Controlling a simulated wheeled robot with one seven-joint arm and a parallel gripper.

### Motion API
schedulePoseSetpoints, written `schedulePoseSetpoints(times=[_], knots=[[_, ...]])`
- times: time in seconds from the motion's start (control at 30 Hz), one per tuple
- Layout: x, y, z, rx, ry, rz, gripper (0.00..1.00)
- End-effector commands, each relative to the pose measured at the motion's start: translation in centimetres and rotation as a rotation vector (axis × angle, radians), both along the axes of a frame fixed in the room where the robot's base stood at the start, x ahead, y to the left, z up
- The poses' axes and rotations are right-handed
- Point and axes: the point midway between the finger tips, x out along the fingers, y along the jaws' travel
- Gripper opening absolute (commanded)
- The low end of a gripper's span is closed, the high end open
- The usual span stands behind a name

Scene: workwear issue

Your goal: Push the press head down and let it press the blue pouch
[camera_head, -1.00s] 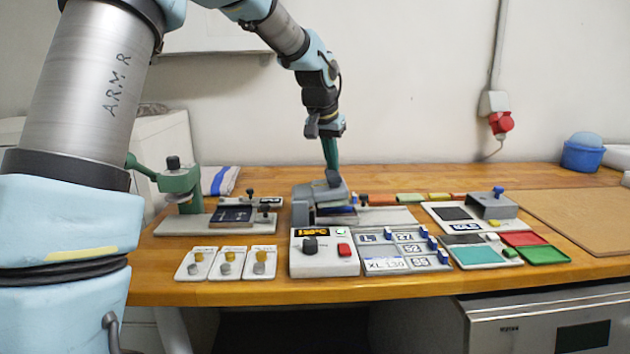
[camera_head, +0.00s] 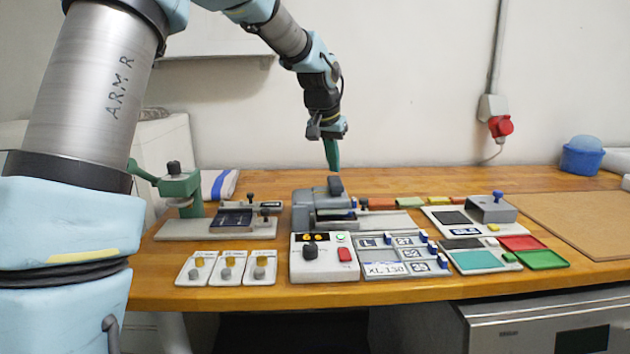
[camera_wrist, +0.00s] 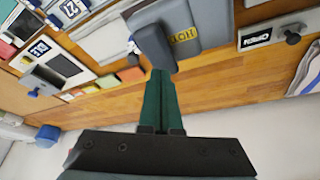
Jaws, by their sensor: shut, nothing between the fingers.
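The grey heat press stands mid-table, its press head (camera_head: 312,203) lying low and nearly level over its base. A dark handle block (camera_head: 335,187) stands up at the head's right end. The blue pouch is mostly hidden under the head; only a thin bluish strip shows at the gap. My gripper (camera_head: 333,170), with green fingers, is shut and empty, pointing down just above the handle block. In the wrist view the fingertips (camera_wrist: 160,74) meet the handle's edge (camera_wrist: 154,47); I cannot tell whether they touch. A yellow label lies on the head (camera_wrist: 182,38).
A green-levered press (camera_head: 180,185) stands left. Labelled trays (camera_head: 400,257) and red and green trays (camera_head: 543,254) lie right. Space above is clear.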

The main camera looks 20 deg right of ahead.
Motion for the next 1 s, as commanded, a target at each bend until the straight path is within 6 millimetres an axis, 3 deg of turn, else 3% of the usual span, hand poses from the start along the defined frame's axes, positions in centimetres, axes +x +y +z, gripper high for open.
schedulePoseSetpoints(times=[1.0], knots=[[0.0, 0.0, 7.1, 0.000, -0.001, 0.000, 0.00]])
